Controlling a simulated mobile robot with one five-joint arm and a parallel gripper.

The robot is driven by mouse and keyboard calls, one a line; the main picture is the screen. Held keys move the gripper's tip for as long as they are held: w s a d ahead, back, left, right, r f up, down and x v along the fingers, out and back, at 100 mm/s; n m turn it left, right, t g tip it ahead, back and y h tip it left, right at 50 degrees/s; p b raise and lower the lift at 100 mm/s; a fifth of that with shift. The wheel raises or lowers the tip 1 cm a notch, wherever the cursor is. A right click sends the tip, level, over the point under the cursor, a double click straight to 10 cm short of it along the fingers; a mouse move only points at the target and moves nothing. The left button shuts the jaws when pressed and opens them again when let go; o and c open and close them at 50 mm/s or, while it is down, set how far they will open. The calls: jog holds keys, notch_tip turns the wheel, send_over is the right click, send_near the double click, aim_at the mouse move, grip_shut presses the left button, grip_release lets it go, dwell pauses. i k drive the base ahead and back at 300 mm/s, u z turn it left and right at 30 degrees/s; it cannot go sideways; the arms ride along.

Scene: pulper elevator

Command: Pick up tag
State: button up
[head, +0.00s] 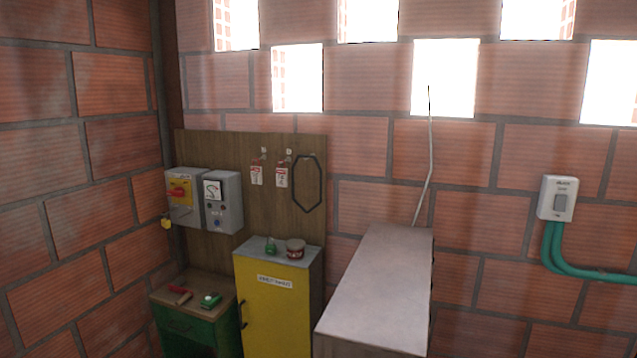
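Two small red-and-white tags hang from hooks on the brown wooden board (225,145) in the head view. The left tag (257,175) and the right tag (282,177) are side by side, to the left of a black hexagonal loop (307,184). Their print is too small to read. My gripper is not in the head view.
Grey control boxes (222,203) with a red-and-yellow switch (180,192) are on the board's left. A yellow cabinet (275,310) bears a green padlock (270,245) and a round tin (296,248). A green cabinet (190,325) and a grey metal casing (380,285) flank it.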

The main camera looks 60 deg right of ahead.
aim_at(281, 173)
jog(key=z, duration=0.15)
jog(key=k, duration=0.85)
jog(key=u, duration=1.4)
jog(key=i, duration=1.7)
jog(key=z, duration=3.6)
jog(key=i, duration=1)
jog(key=u, duration=0.05)
